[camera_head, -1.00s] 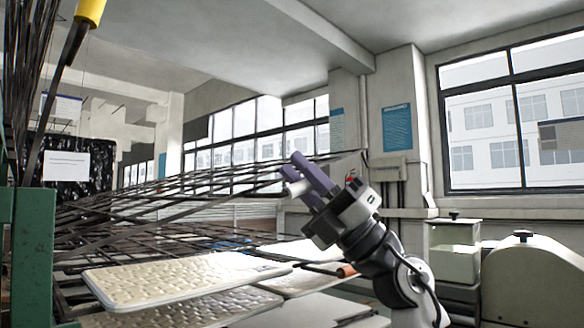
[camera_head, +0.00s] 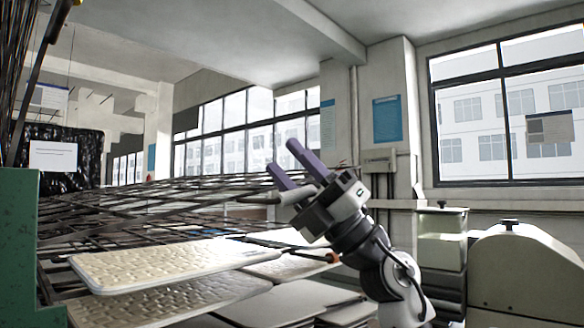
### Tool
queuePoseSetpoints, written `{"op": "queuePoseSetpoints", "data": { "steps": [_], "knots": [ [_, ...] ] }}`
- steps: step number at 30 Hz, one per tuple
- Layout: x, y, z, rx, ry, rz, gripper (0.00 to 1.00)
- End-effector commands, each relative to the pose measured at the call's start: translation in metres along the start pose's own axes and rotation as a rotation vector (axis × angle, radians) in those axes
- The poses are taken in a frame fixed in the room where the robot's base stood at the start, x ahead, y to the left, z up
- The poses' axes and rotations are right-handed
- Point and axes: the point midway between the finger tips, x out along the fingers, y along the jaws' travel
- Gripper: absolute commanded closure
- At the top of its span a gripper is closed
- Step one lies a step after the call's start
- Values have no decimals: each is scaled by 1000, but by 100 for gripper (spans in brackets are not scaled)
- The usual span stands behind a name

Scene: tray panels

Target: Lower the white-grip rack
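The white grip (camera_head: 290,196) is a pale rod end at the right front of the stacked black wire racks. Its rack (camera_head: 160,202) lies nearly flat, seen almost edge-on, among other racks, so its exact outline is hard to separate. My gripper (camera_head: 283,157) has two purple fingers pointing up and left, with a clear gap between them. The white grip shows just below the lower finger, outside the gap. I cannot tell whether the finger touches it.
Cream textured panels (camera_head: 165,264) lie on lower racks at the front. A brown-orange grip (camera_head: 332,257) sits below my wrist. A green post (camera_head: 38,245) stands at left, with a yellow grip (camera_head: 62,6) above. A grey machine (camera_head: 525,265) stands at right.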

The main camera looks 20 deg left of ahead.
Motion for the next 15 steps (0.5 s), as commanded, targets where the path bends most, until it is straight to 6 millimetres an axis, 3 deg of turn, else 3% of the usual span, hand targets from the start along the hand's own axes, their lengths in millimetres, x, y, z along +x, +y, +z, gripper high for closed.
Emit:
{"op": "queuePoseSetpoints", "data": {
  "steps": [5, 12, 15],
  "knots": [
    [-14, 1, 0, -2, -1, 2, 61],
    [-68, 2, 2, -6, -10, 4, 61],
    [-92, 2, 2, -6, -12, 4, 53]
  ]
}}
